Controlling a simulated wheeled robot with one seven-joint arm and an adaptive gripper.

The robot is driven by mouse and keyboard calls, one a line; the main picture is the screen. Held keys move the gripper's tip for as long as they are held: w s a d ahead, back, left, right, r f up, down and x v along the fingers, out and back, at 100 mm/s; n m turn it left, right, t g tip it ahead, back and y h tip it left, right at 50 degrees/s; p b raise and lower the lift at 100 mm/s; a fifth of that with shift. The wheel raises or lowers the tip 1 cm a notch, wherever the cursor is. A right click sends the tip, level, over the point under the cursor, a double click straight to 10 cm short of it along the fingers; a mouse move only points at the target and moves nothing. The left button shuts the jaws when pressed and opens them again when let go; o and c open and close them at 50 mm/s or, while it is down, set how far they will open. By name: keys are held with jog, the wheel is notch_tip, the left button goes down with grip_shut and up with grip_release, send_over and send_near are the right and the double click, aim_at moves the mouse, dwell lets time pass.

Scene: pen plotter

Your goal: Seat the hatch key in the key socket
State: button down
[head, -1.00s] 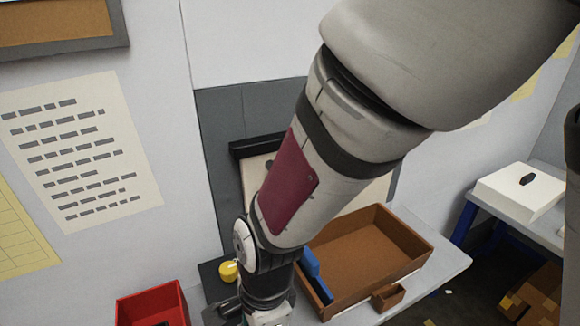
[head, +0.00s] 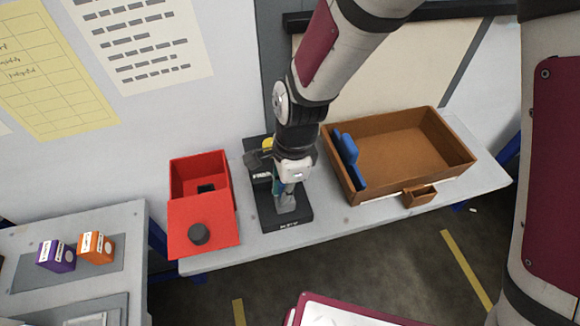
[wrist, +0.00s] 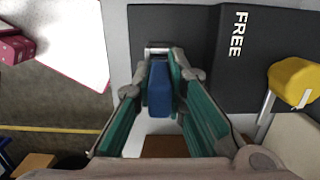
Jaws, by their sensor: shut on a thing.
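The hatch key (wrist: 159,90) shows as a blue block between the teal fingers of my gripper (wrist: 160,75) in the wrist view. My gripper is shut on it. In the head view my gripper (head: 285,190) points down over the front part of a dark board (head: 268,216) lettered KEY. A small grey metal piece (wrist: 158,46) shows just beyond the key's end. I cannot tell whether it is the key's shaft or part of the socket. The fingers hide the key socket in the head view, so how deep the key sits cannot be seen.
A yellow knob (wrist: 295,78) on a metal lever stands beside the word FREE; it also shows behind my gripper (head: 267,145). An open red box (head: 204,226) stands left of the board. A brown tray (head: 400,150) with blue pieces stands close on the right.

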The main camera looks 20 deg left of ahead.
jog(key=shift+s+f, duration=0.1)
jog(key=shift+f, duration=0.45)
jog(key=c, duration=1.6)
grip_release()
jog(key=shift+f, duration=0.2)
jog(key=shift+r, duration=0.15)
notch_tip(320, 180, up, 13)
jog(key=w+d, duration=0.1)
jog(key=w+d+r+n+t, duration=0.1)
jog(key=d+r+n+t, duration=0.15)
jog(key=d+r, duration=0.45)
jog(key=d+r+n+t, duration=0.1)
jog(key=d+r+n, duration=0.25)
jog(key=d, duration=0.55)
jog(key=s+d+r+n+t, duration=0.1)
jog(key=s+d+r+n, duration=0.1)
jog(key=d, duration=0.2)
jog(key=s+d+r+n+t, duration=0.1)
jog(key=s+d+r, duration=0.1)
jog(key=d, duration=0.3)
jog(key=s+d+r+n+t+h, duration=0.1)
jog(key=s+d+n, duration=0.1)
jog(key=s+d, duration=0.2)
jog(key=shift+s+d+r+n, duration=0.15)
jog(key=shift+d+r+n, duration=0.15)
jog(key=shift+r, duration=0.1)
